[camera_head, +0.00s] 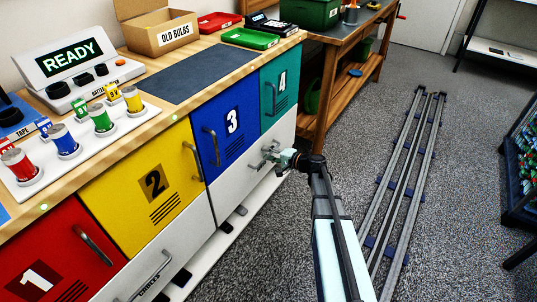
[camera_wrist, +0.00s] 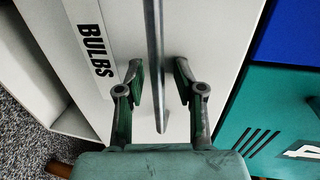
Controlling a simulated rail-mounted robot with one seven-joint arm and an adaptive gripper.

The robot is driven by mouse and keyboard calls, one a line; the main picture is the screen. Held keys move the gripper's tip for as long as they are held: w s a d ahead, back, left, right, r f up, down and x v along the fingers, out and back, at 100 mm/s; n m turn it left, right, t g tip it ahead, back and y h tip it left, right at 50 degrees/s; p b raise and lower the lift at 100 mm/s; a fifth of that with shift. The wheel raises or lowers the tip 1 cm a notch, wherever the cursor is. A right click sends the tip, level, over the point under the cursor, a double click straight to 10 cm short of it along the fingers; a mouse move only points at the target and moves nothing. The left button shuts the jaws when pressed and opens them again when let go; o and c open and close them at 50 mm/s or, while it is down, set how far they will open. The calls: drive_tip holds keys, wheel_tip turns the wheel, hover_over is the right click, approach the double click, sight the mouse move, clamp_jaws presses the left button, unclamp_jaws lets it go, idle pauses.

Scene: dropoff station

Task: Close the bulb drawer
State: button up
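The bulb drawer is the white lower drawer front (camera_head: 235,190) under the blue and teal fronts. Its "BULBS" label (camera_wrist: 92,50) shows in the wrist view. In the wrist view a grey bar handle (camera_wrist: 153,45) runs down the middle, and my gripper (camera_wrist: 157,80) has one finger on each side of it, with gaps showing. The fingers are apart and not closed on the bar. How far the drawer stands out is hard to tell.
Fronts numbered 1 red (camera_head: 60,255), 2 yellow (camera_head: 150,185), 3 blue (camera_head: 225,135) and 4 teal (camera_head: 283,88) have handles. A white drawer (camera_head: 165,255) labelled for cables is at lower left. Rails (camera_head: 395,185) run along the grey floor at right. A wooden bench (camera_head: 345,85) stands behind.

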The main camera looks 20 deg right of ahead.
drive_tip(key=shift+s, duration=0.1)
drive_tip(key=v, duration=1.2)
drive_tip(key=s+a+f+n+g+h, duration=0.1)
drive_tip(key=s+a+f+g, duration=0.3)
drive_tip(key=s+f, duration=0.3)
drive_tip(key=s+a+f+n+g, duration=0.25)
drive_tip(key=s+f+g, duration=0.25)
drive_tip(key=s, duration=0.4)
drive_tip(key=s+a+f+n+g+h, duration=0.1)
drive_tip(key=s+a+f+g, duration=0.3)
drive_tip(key=s+f, duration=0.4)
drive_tip(key=s+a+f+n+g+h, duration=0.2)
drive_tip(key=s+g+h, duration=0.25)
drive_tip(key=s, duration=1.05)
drive_tip(key=s+a+f+n+g+h, duration=0.1)
drive_tip(key=s+f+n+g+h, duration=0.4)
drive_tip(key=s, duration=1.1)
drive_tip(key=w+r+m+t+p, duration=0.1)
drive_tip(key=w+r+t+p, duration=0.1)
drive_tip(key=r+p, duration=0.7)
drive_tip(key=w+r+m+t+y+p, duration=0.1)
drive_tip(key=w+r+t+p, duration=0.1)
drive_tip(key=r+p, duration=0.7)
drive_tip(key=w+p, duration=0.1)
drive_tip(key=p, duration=0.6)
drive_tip(key=shift+r, duration=0.25)
